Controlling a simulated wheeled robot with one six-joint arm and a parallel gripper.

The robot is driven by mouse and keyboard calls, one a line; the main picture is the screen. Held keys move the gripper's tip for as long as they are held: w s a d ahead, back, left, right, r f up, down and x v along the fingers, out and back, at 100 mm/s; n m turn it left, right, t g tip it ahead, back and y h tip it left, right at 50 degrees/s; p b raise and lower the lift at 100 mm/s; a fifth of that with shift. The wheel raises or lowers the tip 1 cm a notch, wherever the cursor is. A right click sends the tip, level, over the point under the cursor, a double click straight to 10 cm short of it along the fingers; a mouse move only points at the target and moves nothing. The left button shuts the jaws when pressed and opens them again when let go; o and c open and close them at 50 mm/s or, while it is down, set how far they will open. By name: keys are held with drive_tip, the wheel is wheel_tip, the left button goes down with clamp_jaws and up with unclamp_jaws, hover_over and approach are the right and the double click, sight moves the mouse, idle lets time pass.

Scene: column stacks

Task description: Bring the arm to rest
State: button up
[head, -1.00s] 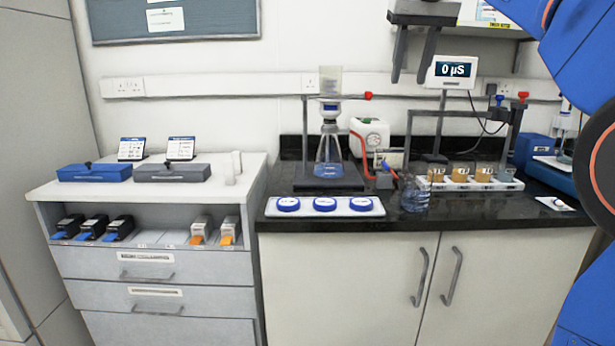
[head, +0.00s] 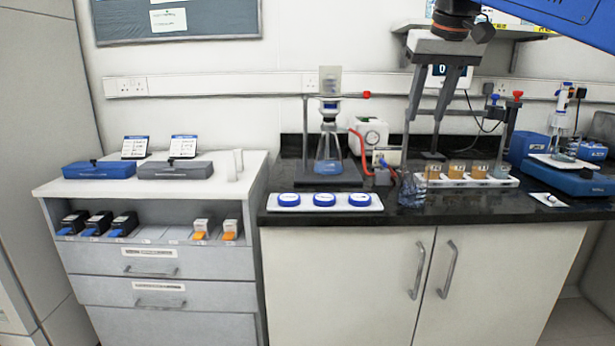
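My gripper (head: 425,112) hangs in the air in front of the back wall, fingers pointing down. Its two dark fingers are apart with nothing between them, so it is open and empty. It is above the back of the black bench top (head: 300,222) and partly covers the display (head: 470,78). Its tips appear above the white rack (head: 450,182) and touch nothing that I can see. My blue arm reaches in from the upper right.
The left cabinet (head: 160,245) holds two lidded boxes and several small dispensers.

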drive_tip(key=s+d+f, duration=0.1)
drive_tip(key=s+f, duration=0.7)
drive_tip(key=f, duration=0.5)
drive_tip(key=s+d+f, duration=0.1)
drive_tip(key=s+f, duration=0.8)
drive_tip(key=f, duration=0.4)
drive_tip(key=s+d+f, duration=0.2)
drive_tip(key=s+f, duration=0.7)
drive_tip(key=f, duration=0.4)
drive_tip(key=shift+s+f, duration=0.15)
drive_tip(key=shift+f, duration=0.1)
drive_tip(key=shift+d, duration=0.1)
